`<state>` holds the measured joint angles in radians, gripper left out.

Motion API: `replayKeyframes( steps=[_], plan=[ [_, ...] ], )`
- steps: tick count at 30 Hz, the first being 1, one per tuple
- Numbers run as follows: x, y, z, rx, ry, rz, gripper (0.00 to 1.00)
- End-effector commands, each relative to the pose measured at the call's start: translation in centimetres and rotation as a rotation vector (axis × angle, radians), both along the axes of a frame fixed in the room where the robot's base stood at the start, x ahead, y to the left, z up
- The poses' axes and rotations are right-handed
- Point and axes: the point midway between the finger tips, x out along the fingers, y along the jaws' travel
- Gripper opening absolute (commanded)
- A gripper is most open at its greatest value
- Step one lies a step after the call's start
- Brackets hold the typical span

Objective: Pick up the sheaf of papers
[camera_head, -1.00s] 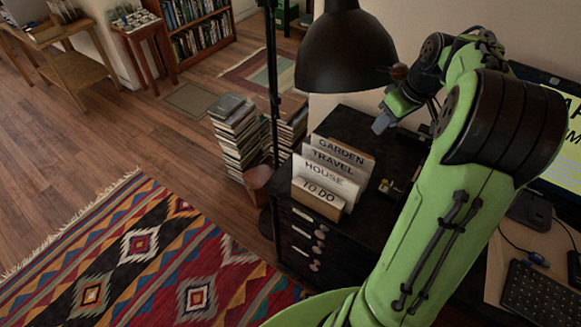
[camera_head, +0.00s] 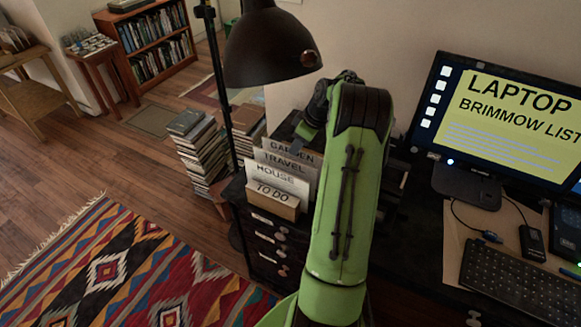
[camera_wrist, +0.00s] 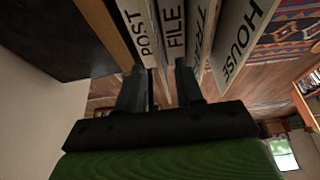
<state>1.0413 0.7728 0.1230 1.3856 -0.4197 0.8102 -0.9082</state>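A wooden desk sorter (camera_head: 285,208) holds upright cards labelled GARDEN, TRAVEL, HOUSE and TO DO. In the wrist view, the FILE card (camera_wrist: 175,42), POST card (camera_wrist: 143,35) and HOUSE card (camera_wrist: 237,45) stand close in front of my gripper (camera_wrist: 161,88). Its two dark fingers are apart, with a gap between them and their tips near the FILE and POST cards. I cannot tell whether the fingers touch them. I cannot single out a separate sheaf of papers. In the head view, my gripper is at the sorter's back, partly hidden by my arm.
A black lamp (camera_head: 265,48) stands left of my arm. Book stacks (camera_head: 198,150) are on the floor behind the dark cabinet (camera_head: 262,250). A monitor (camera_head: 515,120) and keyboard (camera_head: 522,280) are on the right. A patterned rug (camera_head: 110,265) covers the floor at left.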

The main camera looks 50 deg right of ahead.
Motion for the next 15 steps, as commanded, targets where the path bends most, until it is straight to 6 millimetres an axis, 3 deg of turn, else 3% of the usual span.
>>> replayKeyframes(
  steps=[7, 12, 15],
  plan=[
    [1.0, 0.3, -2.6, 0.001, 0.001, 0.002, 0.36],
    [2.1, 0.7, -5.6, 0.002, 0.001, 0.002, 0.36],
    [2.4, 0.7, -6.2, 0.000, 0.000, 0.001, 0.36]
  ],
)
